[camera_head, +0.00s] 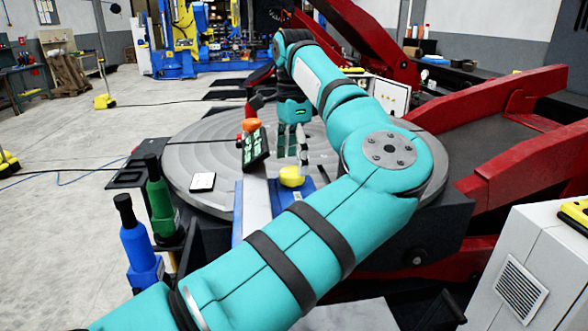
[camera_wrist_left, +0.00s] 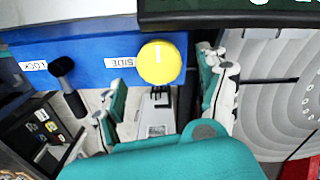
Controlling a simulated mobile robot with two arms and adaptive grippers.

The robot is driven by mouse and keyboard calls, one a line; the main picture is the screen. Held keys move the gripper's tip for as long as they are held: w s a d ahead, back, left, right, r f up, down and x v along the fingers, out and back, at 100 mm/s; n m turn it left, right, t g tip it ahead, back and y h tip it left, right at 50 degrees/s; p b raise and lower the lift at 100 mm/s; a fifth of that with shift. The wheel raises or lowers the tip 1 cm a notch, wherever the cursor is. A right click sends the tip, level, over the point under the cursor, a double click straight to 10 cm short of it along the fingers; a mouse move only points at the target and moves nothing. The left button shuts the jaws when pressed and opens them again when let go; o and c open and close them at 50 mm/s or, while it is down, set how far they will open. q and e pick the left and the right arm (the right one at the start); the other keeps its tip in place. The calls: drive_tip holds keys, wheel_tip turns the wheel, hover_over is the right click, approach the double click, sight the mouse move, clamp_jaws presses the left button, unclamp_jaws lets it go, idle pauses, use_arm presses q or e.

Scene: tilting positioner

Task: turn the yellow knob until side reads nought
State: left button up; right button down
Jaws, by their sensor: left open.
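The yellow knob (camera_head: 292,176) sits on a blue bracket (camera_head: 290,192) at the edge of the round table. In the left wrist view the knob (camera_wrist_left: 162,63) has a white mark, beside an upside-down "SIDE" label (camera_wrist_left: 119,62). My left gripper (camera_head: 293,158) points down just above the knob, open. In the left wrist view its fingers (camera_wrist_left: 163,78) stand apart on either side of the knob; contact cannot be told. A dark tilted readout box (camera_head: 255,148) with green displays is left of the gripper; its figures are too small to read. My right gripper is not in view.
A black knob (camera_wrist_left: 62,68) stands beside a "LOCK" label (camera_wrist_left: 33,66). The round grey table (camera_head: 190,150) lies around the bracket. Green (camera_head: 160,200) and blue (camera_head: 137,245) bottle-shaped tools stand at left. Red positioner arms (camera_head: 530,165) and a white cabinet (camera_head: 535,265) fill the right.

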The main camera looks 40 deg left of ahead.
use_arm(q)
drive_tip(key=shift+f, duration=1.5)
drive_tip(key=shift+c, duration=0.3)
drive_tip(key=c, duration=1.1)
